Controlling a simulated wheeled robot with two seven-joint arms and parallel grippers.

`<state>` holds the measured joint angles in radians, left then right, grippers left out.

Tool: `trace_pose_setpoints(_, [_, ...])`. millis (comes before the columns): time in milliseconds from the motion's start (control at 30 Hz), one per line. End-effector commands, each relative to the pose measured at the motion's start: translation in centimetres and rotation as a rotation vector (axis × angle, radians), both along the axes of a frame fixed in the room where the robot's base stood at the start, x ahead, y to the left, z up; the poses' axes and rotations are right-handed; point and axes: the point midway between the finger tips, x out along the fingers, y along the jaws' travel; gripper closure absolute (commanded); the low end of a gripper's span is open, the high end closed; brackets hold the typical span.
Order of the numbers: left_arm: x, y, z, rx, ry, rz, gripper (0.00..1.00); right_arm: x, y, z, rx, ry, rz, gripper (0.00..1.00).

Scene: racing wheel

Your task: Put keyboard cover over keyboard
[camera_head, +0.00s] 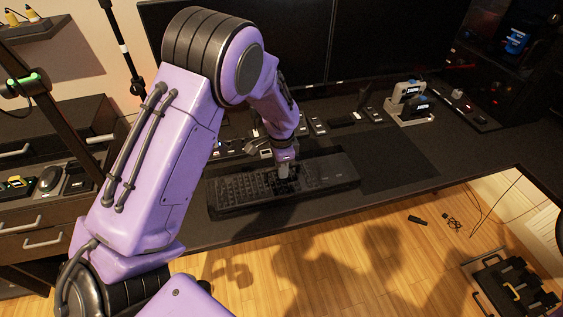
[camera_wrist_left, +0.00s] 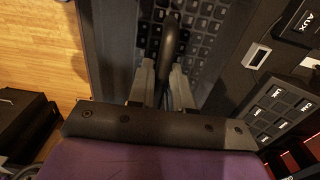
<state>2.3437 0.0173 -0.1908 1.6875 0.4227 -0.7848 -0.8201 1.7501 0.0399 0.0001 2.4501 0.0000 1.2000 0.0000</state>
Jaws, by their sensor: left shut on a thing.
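The black keyboard (camera_head: 240,188) lies near the front edge of the dark desk. Its keys (camera_wrist_left: 203,32) also show in the left wrist view. My left gripper (camera_head: 284,173) is over the middle of the keyboard, pointing down. In the left wrist view my left gripper (camera_wrist_left: 166,72) is shut on a dark, curved handle (camera_wrist_left: 172,35), which looks like part of the keyboard cover. A smooth, see-through dark surface, likely the cover (camera_wrist_left: 118,45), shows around the handle over the keys. I cannot tell whether the cover touches the keyboard. My right gripper is out of view.
A dark mat (camera_head: 395,158) lies right of the keyboard. Several small devices stand behind it, with a grey stand (camera_head: 409,108) at the back right. Large monitors (camera_head: 370,40) stand at the back. A black case (camera_head: 513,285) is on the wooden floor.

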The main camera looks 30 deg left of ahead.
Motion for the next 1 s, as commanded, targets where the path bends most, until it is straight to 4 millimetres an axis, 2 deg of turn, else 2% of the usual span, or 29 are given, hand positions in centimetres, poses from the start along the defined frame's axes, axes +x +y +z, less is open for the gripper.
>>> trace_pose_setpoints(33, [0.1,0.0,-0.7,-0.001,-0.001,0.0,1.0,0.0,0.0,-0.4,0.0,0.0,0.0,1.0])
trace_pose_setpoints(200, [0.1,0.0,-1.6,-0.001,-0.002,0.001,1.0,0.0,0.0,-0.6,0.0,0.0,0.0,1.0])
trace_pose_setpoints(1000, [0.1,0.0,-2.5,0.0,-0.003,0.0,1.0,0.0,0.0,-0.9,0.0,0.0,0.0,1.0])
